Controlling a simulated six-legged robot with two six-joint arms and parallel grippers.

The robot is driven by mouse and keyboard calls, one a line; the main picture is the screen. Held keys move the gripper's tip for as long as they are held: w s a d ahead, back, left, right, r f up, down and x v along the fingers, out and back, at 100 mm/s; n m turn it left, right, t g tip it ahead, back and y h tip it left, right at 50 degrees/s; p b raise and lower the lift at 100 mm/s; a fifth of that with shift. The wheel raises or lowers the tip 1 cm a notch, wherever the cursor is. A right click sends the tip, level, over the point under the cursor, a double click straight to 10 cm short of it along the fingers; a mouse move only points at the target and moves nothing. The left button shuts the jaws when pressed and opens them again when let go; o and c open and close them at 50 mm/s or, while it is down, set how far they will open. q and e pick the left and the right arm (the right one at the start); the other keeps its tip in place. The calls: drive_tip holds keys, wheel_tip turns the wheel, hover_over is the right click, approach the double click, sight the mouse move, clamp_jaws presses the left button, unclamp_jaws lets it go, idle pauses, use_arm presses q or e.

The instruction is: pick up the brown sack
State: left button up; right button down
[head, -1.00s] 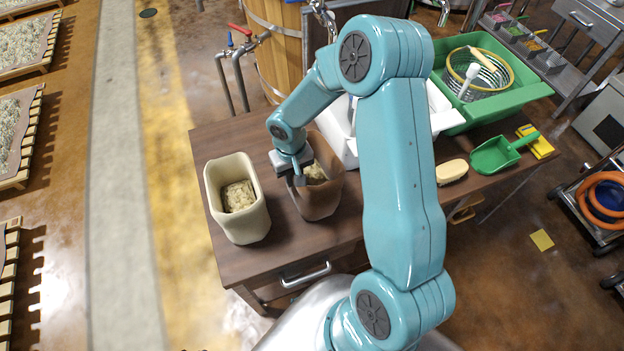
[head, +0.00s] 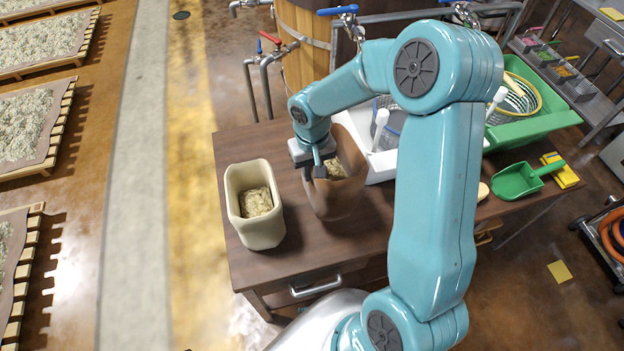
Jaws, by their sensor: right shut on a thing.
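The brown sack (head: 337,200) is open-topped, with pale grainy stuff inside. It is near upright over the wooden table, right of a cream sack; whether its base touches the table I cannot tell. My right gripper (head: 318,170) is at the sack's upper left rim, pointing down, and is shut on that rim. The gripper and its wrist hide part of the sack's mouth. My left gripper is not in view.
The cream sack (head: 256,228) with similar pale contents stands close on the left of the table (head: 300,262). A white bin (head: 376,165) is just behind the brown sack. A green scoop (head: 518,181) and a yellow pad (head: 562,172) lie at the right.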

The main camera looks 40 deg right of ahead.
wheel_tip(320, 180, up, 13)
drive_tip(key=shift+f, duration=0.1)
idle(0.3)
drive_tip(key=c, duration=1.7)
unclamp_jaws()
clamp_jaws()
